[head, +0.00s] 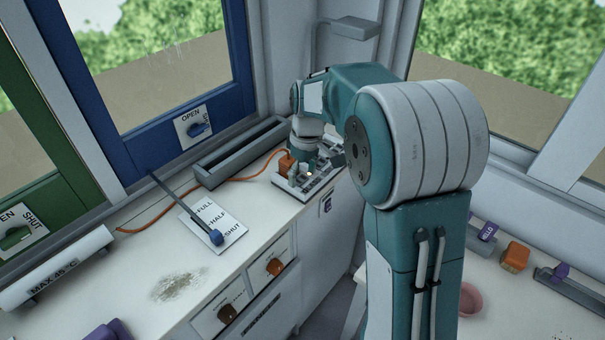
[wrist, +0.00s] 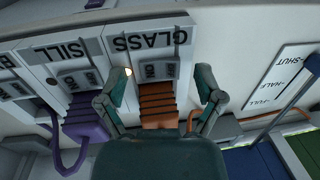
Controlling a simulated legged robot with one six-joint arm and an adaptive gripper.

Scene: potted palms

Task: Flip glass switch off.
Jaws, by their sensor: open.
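The glass switch (wrist: 158,69) is a grey rocker on a white plate labelled GLASS in the wrist view. A small light (wrist: 128,72) glows beside it, and a ribbed orange plug (wrist: 157,105) sits just below it. My gripper (wrist: 161,78) is open, with one teal finger on each side of the switch and plug. I cannot tell whether the fingers touch anything. In the head view the switch panel (head: 311,193) lies at the bench's far end under my gripper (head: 300,176), which hides much of it. The rocker's on or off marking is too small to read.
A SILL switch (wrist: 79,79) with a purple plug (wrist: 85,118) is close to the left. A blue-knobbed lever (head: 216,237) lies over a FULL, HALF, SHUT plate (head: 226,222). A grey trough (head: 240,155) runs behind. Bare bench lies near the stain (head: 179,286).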

